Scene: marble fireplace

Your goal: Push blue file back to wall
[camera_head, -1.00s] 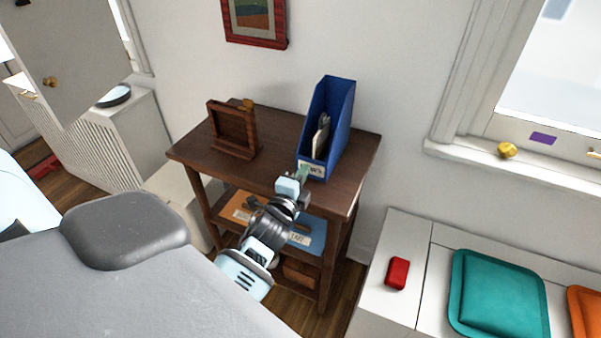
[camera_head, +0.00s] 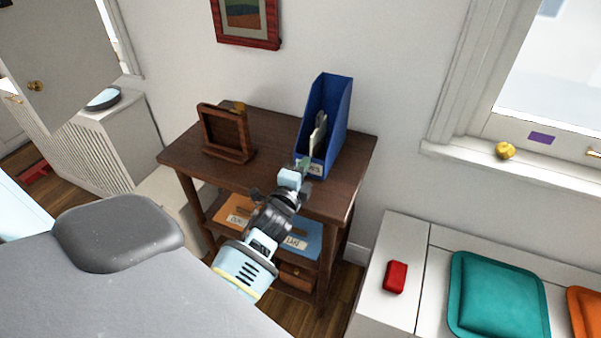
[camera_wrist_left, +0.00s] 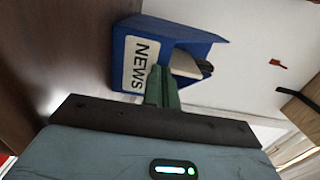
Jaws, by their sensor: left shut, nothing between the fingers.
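The blue file (camera_head: 331,122) is an upright magazine holder on the top of the dark wooden table, near its back right. Papers stand in it, and a white label reading NEWS faces the front. My left gripper (camera_head: 303,166) is shut and empty at the file's front, by the label. In the left wrist view the shut fingers (camera_wrist_left: 162,86) reach to the blue file (camera_wrist_left: 192,45) beside the NEWS label; whether they touch it I cannot tell. The white wall (camera_head: 400,80) is behind the file. My right gripper is not in view.
A wooden frame (camera_head: 226,133) stands on the table (camera_head: 270,160) left of the file. The lower shelf holds orange (camera_head: 237,210) and blue (camera_head: 304,236) labelled items. A white cabinet with a red object (camera_head: 395,277) and teal cushion (camera_head: 497,290) stands right.

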